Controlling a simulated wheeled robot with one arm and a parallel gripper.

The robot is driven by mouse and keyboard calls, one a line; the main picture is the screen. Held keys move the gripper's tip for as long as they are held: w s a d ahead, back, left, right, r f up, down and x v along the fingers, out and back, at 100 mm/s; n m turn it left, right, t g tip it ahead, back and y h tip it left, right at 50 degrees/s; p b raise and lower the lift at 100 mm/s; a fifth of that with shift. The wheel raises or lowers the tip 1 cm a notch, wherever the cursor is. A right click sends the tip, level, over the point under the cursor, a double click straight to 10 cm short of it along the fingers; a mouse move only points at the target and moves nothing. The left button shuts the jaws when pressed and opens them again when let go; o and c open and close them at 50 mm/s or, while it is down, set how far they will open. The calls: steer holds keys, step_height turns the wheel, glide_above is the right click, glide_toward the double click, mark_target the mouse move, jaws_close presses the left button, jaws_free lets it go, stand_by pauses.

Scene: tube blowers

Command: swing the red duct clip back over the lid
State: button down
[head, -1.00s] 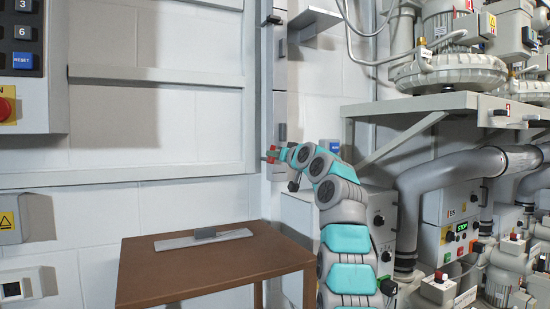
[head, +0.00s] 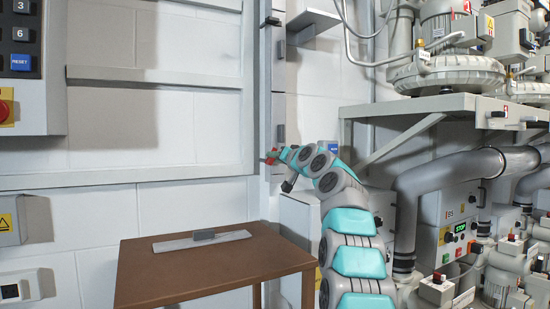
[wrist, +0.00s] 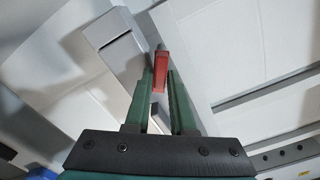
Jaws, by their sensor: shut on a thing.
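The red duct clip (wrist: 161,72) stands between the two green fingers of my gripper (wrist: 162,80) in the wrist view, and the gripper is shut on it. The grey duct also runs up to the left of the clip in the wrist view (wrist: 118,60). I cannot tell the lid's edges from the duct, or how far the clip is swung.
A brown table (head: 160,285) stands below, with a flat grey strip (head: 175,244) and a small dark block on it. A grey cabinet is behind my arm. A shelf (head: 440,108) with blowers is at the right. The wall left of the duct has a grey frame.

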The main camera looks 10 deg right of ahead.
steer(key=shift+w+d+f+m+p, duration=0.15)
steer(key=shift+f+m+p, duration=0.1)
steer(key=shift+m+p, duration=1.3)
steer(key=shift+s+d+f+m+p, duration=0.2)
steer(key=shift+m+p, duration=0.7)
steer(key=shift+m, duration=1.35)
steer(key=shift+w+d+f+m+p, duration=0.2)
steer(key=shift+f+m+p, duration=0.15)
steer(key=shift+m+p, duration=1.2)
steer(key=shift+f+m+b, duration=0.1)
steer(key=shift+m+b, duration=0.2)
steer(key=shift+m, duration=0.15)
steer(key=c, duration=0.8)
jaws_free()
steer(key=shift+c, duration=0.2)
